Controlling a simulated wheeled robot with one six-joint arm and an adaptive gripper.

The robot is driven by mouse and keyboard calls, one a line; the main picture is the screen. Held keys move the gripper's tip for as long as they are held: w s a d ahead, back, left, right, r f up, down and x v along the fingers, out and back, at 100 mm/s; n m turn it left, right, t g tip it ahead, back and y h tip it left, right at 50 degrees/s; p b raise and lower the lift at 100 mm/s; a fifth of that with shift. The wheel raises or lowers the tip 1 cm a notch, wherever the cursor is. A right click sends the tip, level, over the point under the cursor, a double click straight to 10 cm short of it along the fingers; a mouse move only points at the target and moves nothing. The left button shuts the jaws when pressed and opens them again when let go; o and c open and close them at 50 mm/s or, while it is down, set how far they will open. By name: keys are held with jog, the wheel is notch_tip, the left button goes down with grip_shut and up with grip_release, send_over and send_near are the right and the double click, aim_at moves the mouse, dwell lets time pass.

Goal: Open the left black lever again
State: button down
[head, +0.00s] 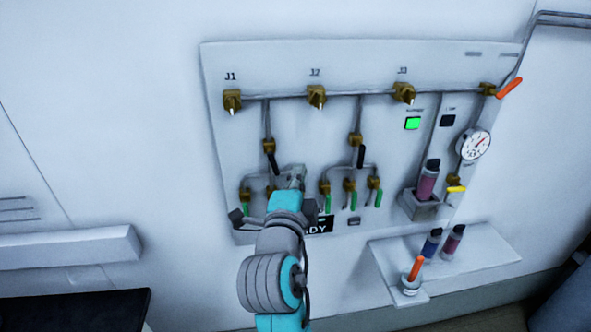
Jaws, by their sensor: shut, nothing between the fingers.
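The left black lever (273,163) hangs from its brass valve (268,146) under the J1 side of the wall panel. It points mostly down, with its lower end leaning slightly right. My gripper (299,171) is shut and empty, just right of the lever's lower end. I cannot tell whether it touches the lever, as the depth between them is unclear. The right black lever (361,157) points straight down below its own brass valve. My arm comes up from below and hides part of the lower pipes and valves.
Several green levers (328,203) sit low on the panel (230,60), near my wrist. An orange lever (509,88), gauge (474,145) and yellow lever (456,189) are at the right. A shelf (480,256) with vials juts out lower right.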

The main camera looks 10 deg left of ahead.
jog(key=s, duration=0.7)
jog(key=shift+f, duration=0.3)
jog(key=shift+w, duration=0.1)
